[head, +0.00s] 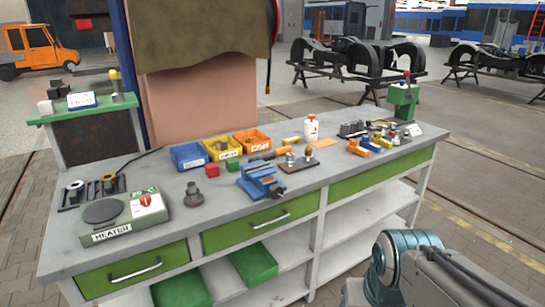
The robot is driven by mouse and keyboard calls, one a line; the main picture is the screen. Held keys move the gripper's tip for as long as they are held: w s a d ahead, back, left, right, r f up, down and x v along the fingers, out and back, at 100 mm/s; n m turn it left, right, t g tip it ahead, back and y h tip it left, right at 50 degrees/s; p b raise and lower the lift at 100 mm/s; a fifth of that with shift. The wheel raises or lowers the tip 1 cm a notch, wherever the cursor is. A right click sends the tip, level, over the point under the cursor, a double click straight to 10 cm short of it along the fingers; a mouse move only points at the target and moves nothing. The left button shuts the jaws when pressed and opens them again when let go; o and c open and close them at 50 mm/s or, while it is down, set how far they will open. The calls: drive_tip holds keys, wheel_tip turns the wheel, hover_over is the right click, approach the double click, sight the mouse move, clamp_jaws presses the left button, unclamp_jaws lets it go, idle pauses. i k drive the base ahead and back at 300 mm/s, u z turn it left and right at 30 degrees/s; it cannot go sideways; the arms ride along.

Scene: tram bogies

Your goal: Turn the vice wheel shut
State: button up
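A blue vice (257,184) stands near the front edge of the grey workbench (225,207), about the middle of its length. Its jaws are too small here to tell how far apart they are. A small part at its right front end may be its wheel, but I cannot make it out clearly. Part of my arm shows at the lower right, in front of the bench and well apart from the vice. My gripper itself is not in view.
Blue, yellow and orange bins (190,158) stand behind. A dark plate (299,166) lies close right.

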sight(276, 191)
drive_tip(key=u, duration=0.5)
drive_tip(key=k, duration=0.65)
drive_tip(key=z, duration=0.2)
drive_tip(key=i, duration=1.15)
drive_tip(key=u, duration=0.25)
